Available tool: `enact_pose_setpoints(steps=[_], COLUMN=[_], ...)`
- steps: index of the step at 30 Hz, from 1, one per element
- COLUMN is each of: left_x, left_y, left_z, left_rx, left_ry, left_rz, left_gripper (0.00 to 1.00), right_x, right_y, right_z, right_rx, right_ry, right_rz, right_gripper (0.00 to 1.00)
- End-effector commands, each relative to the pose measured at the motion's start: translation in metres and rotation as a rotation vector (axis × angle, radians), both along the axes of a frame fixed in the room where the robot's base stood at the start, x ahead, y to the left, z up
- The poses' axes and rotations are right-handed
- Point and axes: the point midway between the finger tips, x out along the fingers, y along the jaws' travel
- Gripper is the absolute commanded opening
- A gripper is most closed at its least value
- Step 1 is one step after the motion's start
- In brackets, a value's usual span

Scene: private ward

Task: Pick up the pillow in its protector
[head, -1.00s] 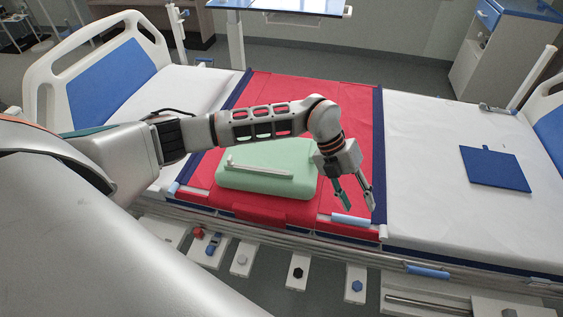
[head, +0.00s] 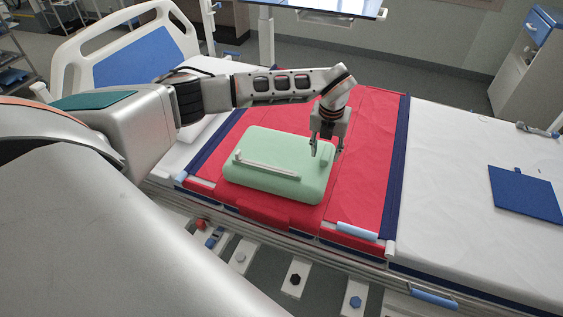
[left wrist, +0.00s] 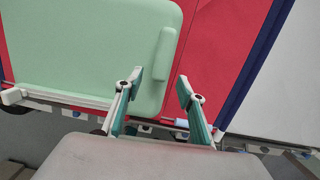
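The pillow in its pale green protector (head: 265,165) lies flat on the red sheet of the bed. A long pale strip (head: 265,167) runs along its top, and a raised green tab (left wrist: 166,62) shows near its right edge in the left wrist view. My left gripper (head: 326,152) is over the pillow's right end, pointing down. In the left wrist view its two fingers (left wrist: 160,82) are apart with nothing held between them, and the tab appears just beyond the gap. Whether the fingers touch the pillow cannot be told. My right gripper is not in view.
The red sheet (head: 365,150) has dark blue borders and lies across the white bed (head: 450,150). A blue flat pad (head: 525,192) lies at the right. An overbed table (head: 335,14) stands behind.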

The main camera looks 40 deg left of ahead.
Motion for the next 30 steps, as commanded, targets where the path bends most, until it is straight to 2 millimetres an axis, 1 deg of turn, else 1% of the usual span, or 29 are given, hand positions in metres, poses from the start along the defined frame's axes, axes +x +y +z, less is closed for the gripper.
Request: enact_pose_setpoints(steps=[1, 4, 7, 12, 13, 14, 15, 17, 26, 30], left_x=[-0.001, 0.002, 0.003, 0.003, 0.003, 0.003, 0.003, 0.003, 0.003, 0.004], left_y=[0.0, 0.0, 0.001, 0.001, 0.001, 0.001, 0.001, 0.001, 0.001, 0.001], left_z=[-0.012, -0.025, -0.03, -0.028, -0.028, -0.028, -0.028, -0.028, -0.028, -0.023], left_rx=[-0.001, -0.001, -0.001, -0.001, -0.001, -0.001, -0.001, -0.001, -0.001, 0.0], left_ry=[0.005, 0.004, 0.003, 0.001, 0.001, 0.001, 0.001, 0.001, 0.0, -0.001], left_rz=[0.0, 0.0, -0.001, -0.001, -0.001, -0.001, -0.001, -0.001, -0.001, -0.001], left_gripper=[0.39, 0.39, 0.39, 0.39, 0.34, 0.26, 0.15, 0.0, 0.0, 0.0], right_x=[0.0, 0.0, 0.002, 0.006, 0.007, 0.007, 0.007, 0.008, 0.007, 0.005], right_y=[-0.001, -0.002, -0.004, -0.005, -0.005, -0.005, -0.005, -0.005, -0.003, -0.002], right_z=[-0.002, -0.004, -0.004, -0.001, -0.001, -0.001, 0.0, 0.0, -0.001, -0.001], right_rx=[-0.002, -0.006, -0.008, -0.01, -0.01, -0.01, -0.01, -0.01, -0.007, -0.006], right_ry=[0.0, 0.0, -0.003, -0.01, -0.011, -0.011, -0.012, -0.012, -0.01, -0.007], right_rz=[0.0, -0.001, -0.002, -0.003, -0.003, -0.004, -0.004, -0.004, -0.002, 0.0], right_gripper=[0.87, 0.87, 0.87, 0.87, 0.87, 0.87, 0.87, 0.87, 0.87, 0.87])
